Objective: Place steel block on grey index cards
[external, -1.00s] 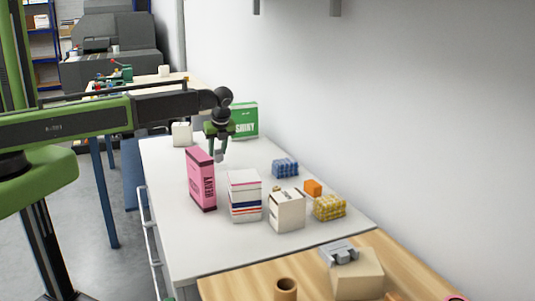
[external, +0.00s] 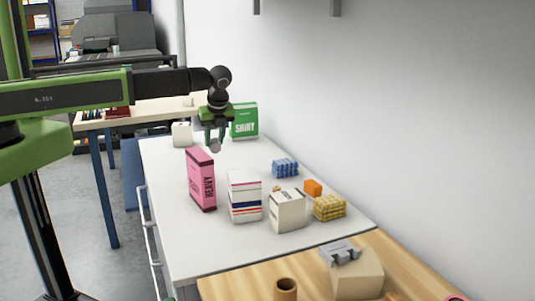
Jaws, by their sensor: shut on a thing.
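My gripper (external: 215,136) hangs pointing down above the far half of the white worktop (external: 165,205), in front of the green SHINY box. Its jaws are shut on a small grey piece that looks like the steel block (external: 215,146); the fingers hide part of it. It appears held above the surface, behind the pink box. I cannot make out the grey index cards for sure in this view; boxes or the gripper may hide them.
A pink box (external: 201,181), a striped white box (external: 244,197) and a cream box (external: 287,211) stand in the worktop's near half. Blue (external: 285,168), orange (external: 313,188) and yellow (external: 330,208) items sit to their right. The green SHINY box (external: 244,121) stands at the back.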

